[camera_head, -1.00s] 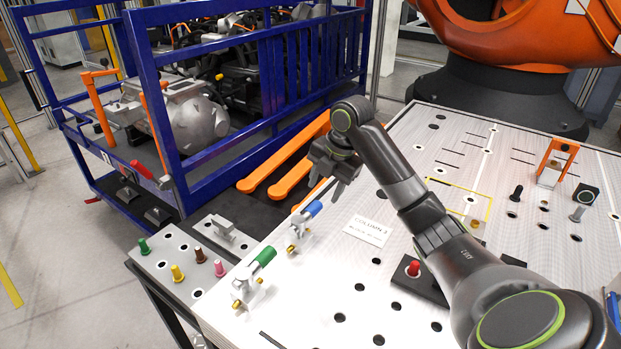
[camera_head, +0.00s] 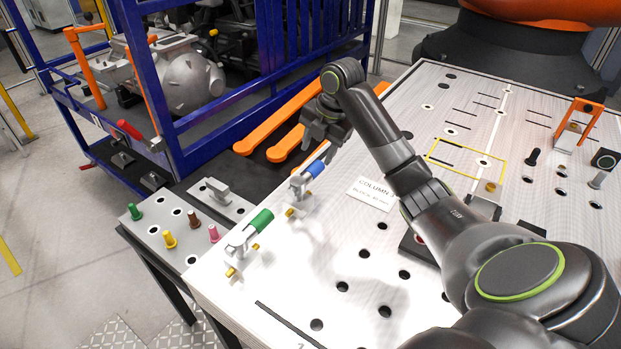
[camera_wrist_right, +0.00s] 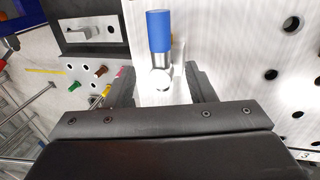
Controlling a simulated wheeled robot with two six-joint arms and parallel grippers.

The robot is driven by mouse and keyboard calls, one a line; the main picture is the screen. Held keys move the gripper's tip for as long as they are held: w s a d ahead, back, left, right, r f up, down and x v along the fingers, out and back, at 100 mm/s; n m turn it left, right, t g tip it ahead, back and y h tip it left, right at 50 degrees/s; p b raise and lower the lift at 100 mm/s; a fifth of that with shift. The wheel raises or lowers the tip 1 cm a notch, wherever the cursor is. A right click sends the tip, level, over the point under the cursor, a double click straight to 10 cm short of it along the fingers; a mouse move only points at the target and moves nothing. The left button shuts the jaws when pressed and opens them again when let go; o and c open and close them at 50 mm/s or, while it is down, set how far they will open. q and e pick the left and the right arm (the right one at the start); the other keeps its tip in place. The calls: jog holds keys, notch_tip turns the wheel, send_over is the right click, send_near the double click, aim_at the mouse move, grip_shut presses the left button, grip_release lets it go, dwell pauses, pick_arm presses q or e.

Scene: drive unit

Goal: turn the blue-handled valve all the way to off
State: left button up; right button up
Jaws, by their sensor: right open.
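The blue-handled valve (camera_head: 300,188) stands near the left edge of the metal worktable, its blue handle (camera_head: 316,168) slanting up and to the right in the head view. My right gripper (camera_head: 320,148) is open, just above and behind the blue handle. In the right wrist view, the blue handle (camera_wrist_right: 158,30) points up the picture from the silver valve body (camera_wrist_right: 162,80). The open fingers of my right gripper (camera_wrist_right: 162,84) show on either side of the valve body; contact cannot be told. My left gripper is not in view.
A green-handled valve (camera_head: 260,220) stands in front of the blue one. A side plate holds several coloured pegs (camera_head: 169,239). A blue-framed cart (camera_head: 175,140) and orange bars (camera_head: 283,146) lie beyond the table's left edge. A label card (camera_head: 371,194) lies right of the valve.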

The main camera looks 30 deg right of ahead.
aim_at(310, 172)
jog(key=p+x, duration=0.2)
jog(key=x, duration=0.5)
jog(key=shift+a, duration=0.1)
jog(key=shift+w+f, duration=0.1)
jog(key=shift+f, duration=0.5)
grip_shut()
